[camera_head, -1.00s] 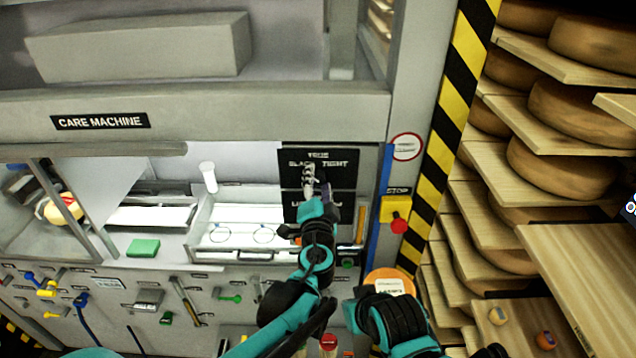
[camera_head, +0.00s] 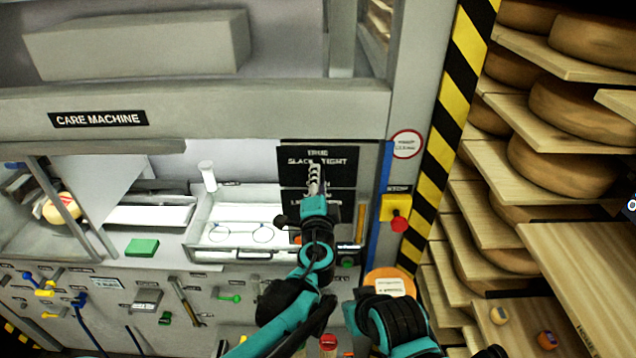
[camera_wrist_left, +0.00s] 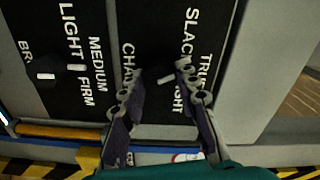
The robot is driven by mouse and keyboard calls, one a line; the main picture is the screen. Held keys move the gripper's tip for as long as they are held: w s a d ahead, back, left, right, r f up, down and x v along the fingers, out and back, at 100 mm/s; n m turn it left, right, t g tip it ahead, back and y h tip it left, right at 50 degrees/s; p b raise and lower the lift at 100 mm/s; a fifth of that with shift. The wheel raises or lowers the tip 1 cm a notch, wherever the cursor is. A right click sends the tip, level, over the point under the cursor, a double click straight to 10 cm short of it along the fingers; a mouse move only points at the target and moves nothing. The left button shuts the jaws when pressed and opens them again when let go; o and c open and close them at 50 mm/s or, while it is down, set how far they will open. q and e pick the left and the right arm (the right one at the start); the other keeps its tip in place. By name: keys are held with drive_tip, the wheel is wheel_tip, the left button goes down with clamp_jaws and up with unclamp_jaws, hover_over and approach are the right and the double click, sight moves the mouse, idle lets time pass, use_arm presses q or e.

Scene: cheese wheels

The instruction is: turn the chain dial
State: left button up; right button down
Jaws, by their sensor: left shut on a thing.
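The black dial panel (camera_head: 341,172) with white lettering is on the right of the care machine front. My left gripper (camera_head: 314,172) reaches up to the panel. In the wrist view its two fingers (camera_wrist_left: 160,73) stand on either side of the chain dial and are shut on it. The fingers hide parts of the dial and lettering.
A red stop button (camera_head: 399,225) on a yellow box is right of the panel. A tray (camera_head: 240,232) lies to the left. Shelves of cheese wheels (camera_head: 565,165) stand at right.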

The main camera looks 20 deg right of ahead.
use_arm(q)
drive_tip(key=m+b, duration=0.1)
drive_tip(key=m, duration=0.4)
drive_tip(key=shift+f, duration=0.1)
idle(0.4)
drive_tip(key=o, duration=1.1)
drive_tip(key=shift+o, duration=0.2)
drive_tip(key=v, duration=1.2)
drive_tip(key=shift+a, duration=0.1)
